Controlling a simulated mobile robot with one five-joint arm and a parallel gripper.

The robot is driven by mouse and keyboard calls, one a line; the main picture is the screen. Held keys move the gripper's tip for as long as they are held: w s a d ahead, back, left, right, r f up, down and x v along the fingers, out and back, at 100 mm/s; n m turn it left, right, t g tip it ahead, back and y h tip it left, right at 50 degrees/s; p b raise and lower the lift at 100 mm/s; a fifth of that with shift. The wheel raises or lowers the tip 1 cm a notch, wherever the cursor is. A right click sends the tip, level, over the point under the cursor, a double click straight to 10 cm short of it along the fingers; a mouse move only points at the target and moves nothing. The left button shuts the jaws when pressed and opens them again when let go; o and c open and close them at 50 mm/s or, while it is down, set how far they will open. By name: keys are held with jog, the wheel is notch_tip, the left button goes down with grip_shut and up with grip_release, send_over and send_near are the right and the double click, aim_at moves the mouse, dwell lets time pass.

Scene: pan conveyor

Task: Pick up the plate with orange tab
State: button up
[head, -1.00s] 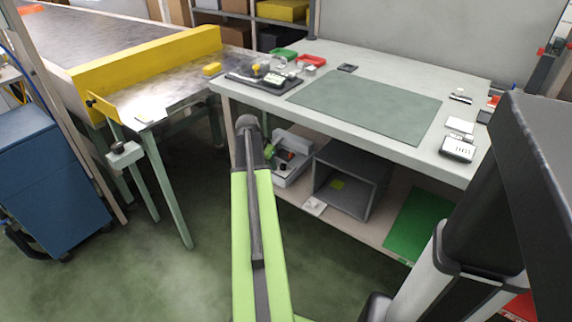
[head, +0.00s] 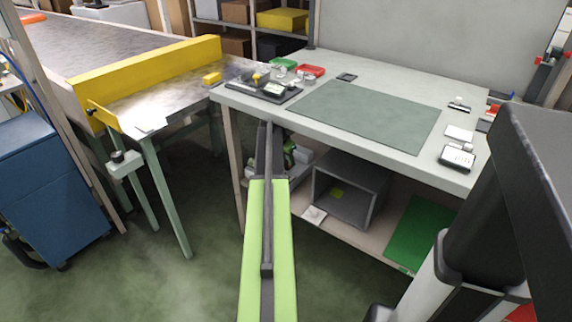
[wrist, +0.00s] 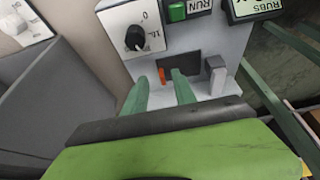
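In the wrist view, a dark plate (wrist: 184,64) with an orange tab (wrist: 162,76) at its left end sits against a pale grey control box (wrist: 205,47). My gripper (wrist: 159,77) shows as two green fingers with a gap between them. The orange tab appears within that gap, close to the right fingertip; I cannot tell whether they touch. Nothing is visibly held. The pale box (head: 302,162) is partly hidden behind my arm.
The box carries a black dial (wrist: 139,37), a green RUN button (wrist: 177,11) and a grey lever (wrist: 216,75). A grey open bin (head: 349,189) stands beside it on the lower shelf. The bench (head: 410,92) lies above, and the conveyor's green leg (head: 172,205) stands left.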

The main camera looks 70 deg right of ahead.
jog(key=shift+s+d+f, duration=0.1)
jog(key=shift+d, duration=0.45)
jog(key=shift+s+d+f, duration=0.1)
jog(key=shift+d, duration=0.45)
notch_tip(320, 180, down, 2)
jog(key=b, duration=0.2)
jog(key=shift+d+f+b, duration=0.1)
jog(key=shift+f+b, duration=0.05)
jog(key=shift+b, duration=0.2)
jog(key=shift+s+d+f, duration=0.1)
jog(key=shift+d+f, duration=0.05)
jog(key=shift+f, duration=0.1)
jog(key=shift+r, duration=0.2)
grip_shut()
